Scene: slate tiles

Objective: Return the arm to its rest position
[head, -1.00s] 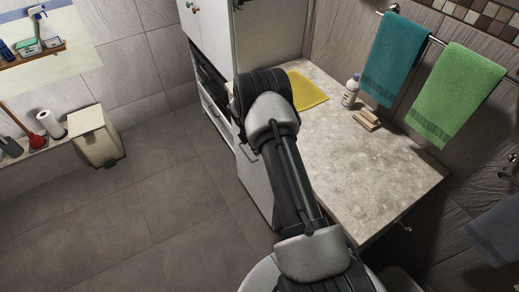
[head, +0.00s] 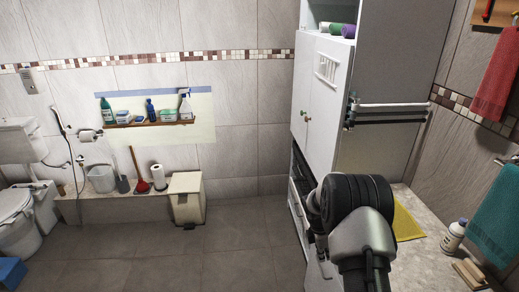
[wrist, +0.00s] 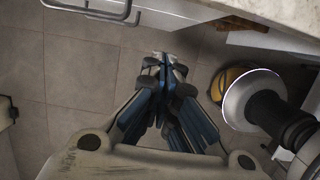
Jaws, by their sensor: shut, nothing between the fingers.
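My arm rises at the lower right of the head view, in front of the white cabinet (head: 325,110) and beside the counter (head: 420,255). The arm hides my gripper in the head view. In the wrist view my gripper (wrist: 165,62) points down toward the grey tiled floor (wrist: 75,80). Its fingers are closed together with nothing between them. A counter edge and a drawer handle show near the top of the wrist view.
A yellow cloth (head: 406,224), a white bottle (head: 454,236) and wooden blocks (head: 470,273) are on the counter. A bin (head: 187,199), a red plunger (head: 141,184) and a toilet (head: 17,220) stand at the left. The middle floor is clear.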

